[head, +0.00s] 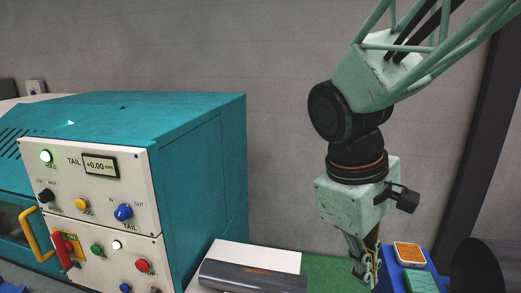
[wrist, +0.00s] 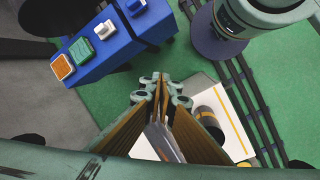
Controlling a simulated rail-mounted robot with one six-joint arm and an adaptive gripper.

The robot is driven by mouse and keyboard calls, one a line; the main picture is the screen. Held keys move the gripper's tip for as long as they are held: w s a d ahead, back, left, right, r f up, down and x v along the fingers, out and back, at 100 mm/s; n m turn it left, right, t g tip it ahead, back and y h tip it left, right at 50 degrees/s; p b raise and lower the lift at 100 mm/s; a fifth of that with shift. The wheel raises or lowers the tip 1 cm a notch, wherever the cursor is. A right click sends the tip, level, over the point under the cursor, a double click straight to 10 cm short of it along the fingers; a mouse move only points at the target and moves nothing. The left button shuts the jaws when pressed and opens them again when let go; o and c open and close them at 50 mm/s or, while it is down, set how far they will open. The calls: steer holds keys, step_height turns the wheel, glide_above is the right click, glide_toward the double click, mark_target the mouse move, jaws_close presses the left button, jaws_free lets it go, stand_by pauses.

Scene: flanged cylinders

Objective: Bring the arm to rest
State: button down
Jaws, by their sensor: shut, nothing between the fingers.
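My gripper (head: 366,272) hangs from the pale green arm at the right of the head view, pointing down. In the wrist view my gripper (wrist: 161,88) has its fingertips together, with nothing visible held at the tips. It is above the green surface (wrist: 120,100), between a blue block and a white plate. A dark cylinder (head: 250,276) lies on the white plate (head: 270,254) to the left of my gripper; the fingers hide part of this area in the wrist view.
A teal machine (head: 205,130) with a control panel fills the left. Dark rails (wrist: 262,115) run at the right of the wrist view.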

steer(key=s+r+m+t+y+b, duration=0.1)
steer(key=s+m+b, duration=0.1)
steer(key=s+m, duration=0.2)
steer(key=s+d+r+m+t+y+b, duration=0.1)
steer(key=s+r+m+t+b, duration=0.1)
steer(key=s, duration=0.8)
steer(key=shift+d+m+t+y, duration=0.2)
steer(key=shift+m+t+y, duration=0.15)
steer(key=shift+m, duration=0.55)
steer(key=shift+r, duration=0.1)
stand_by(0.7)
